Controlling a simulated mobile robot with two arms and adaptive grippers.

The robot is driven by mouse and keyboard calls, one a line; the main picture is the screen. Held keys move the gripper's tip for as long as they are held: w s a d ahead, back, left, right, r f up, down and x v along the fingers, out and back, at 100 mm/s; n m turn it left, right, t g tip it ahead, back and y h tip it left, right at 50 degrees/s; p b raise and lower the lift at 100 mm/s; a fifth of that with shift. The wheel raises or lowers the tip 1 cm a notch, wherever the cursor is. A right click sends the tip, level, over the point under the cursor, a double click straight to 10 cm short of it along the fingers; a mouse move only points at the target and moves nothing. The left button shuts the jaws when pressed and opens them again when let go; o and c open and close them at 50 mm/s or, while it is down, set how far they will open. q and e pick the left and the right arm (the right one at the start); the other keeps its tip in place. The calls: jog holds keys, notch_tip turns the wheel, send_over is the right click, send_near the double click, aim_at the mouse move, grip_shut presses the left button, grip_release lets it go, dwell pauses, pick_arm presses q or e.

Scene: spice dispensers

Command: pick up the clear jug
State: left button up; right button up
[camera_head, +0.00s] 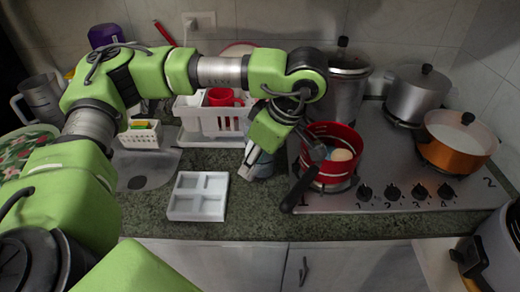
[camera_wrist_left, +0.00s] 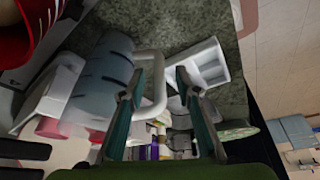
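A translucent blue-grey jug (camera_head: 262,166) stands on the counter just left of the red pot, partly hidden by my left gripper (camera_head: 255,152). In the left wrist view the jug (camera_wrist_left: 100,78) fills the upper left, with its pale loop handle (camera_wrist_left: 158,92) toward the middle. My left gripper (camera_wrist_left: 160,76) is open there, with the handle between its two fingers. No clear grip on the handle shows. Another clear grey jug (camera_head: 44,98) with a handle stands at the far left in the head view. My right gripper is out of view.
A white compartment tray (camera_head: 198,196) lies on the counter left of the near jug. A red pot (camera_head: 336,150) with a black-handled utensil (camera_head: 300,190) is close on its right. A white rack (camera_head: 212,122) stands behind. The front counter strip is mostly clear.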

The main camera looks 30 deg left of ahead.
aim_at(249, 181)
pick_arm(q)
jog(key=x, duration=0.3)
jog(key=shift+a+f, duration=0.15)
grip_shut()
jog(key=shift+w+r, duration=0.1)
jog(key=shift+r, duration=0.15)
